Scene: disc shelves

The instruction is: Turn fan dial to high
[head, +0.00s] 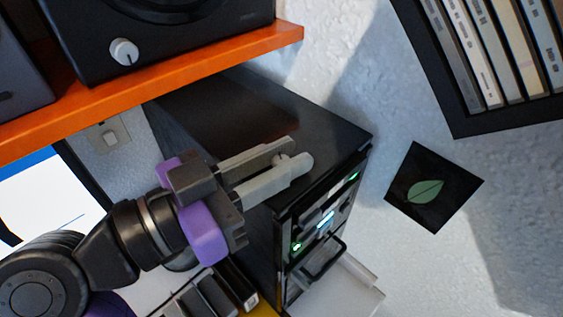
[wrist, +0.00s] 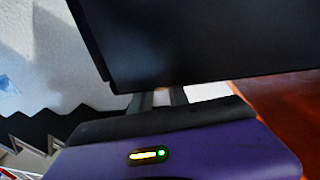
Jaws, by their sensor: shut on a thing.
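My gripper (head: 291,160) is at the top of a black tower (head: 215,115) in the head view, near its front edge. Its two pale fingers are close together around a small light round thing (head: 281,158), mostly hidden between the tips; I cannot tell for sure that it is a dial. In the wrist view the fingers (wrist: 161,97) show only in part, in front of a large dark surface (wrist: 200,45), and their tips are hidden. A white knob (head: 124,51) is on a black box (head: 185,45) on the orange shelf, apart from my gripper. No dial markings are readable.
The orange shelf (head: 200,75) is above and left of my gripper. The tower's front has green and blue lights (head: 325,221) and a dark handle (head: 322,262). A leaf picture (head: 433,188) and a dark rack of cases (head: 480,125) are on the right.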

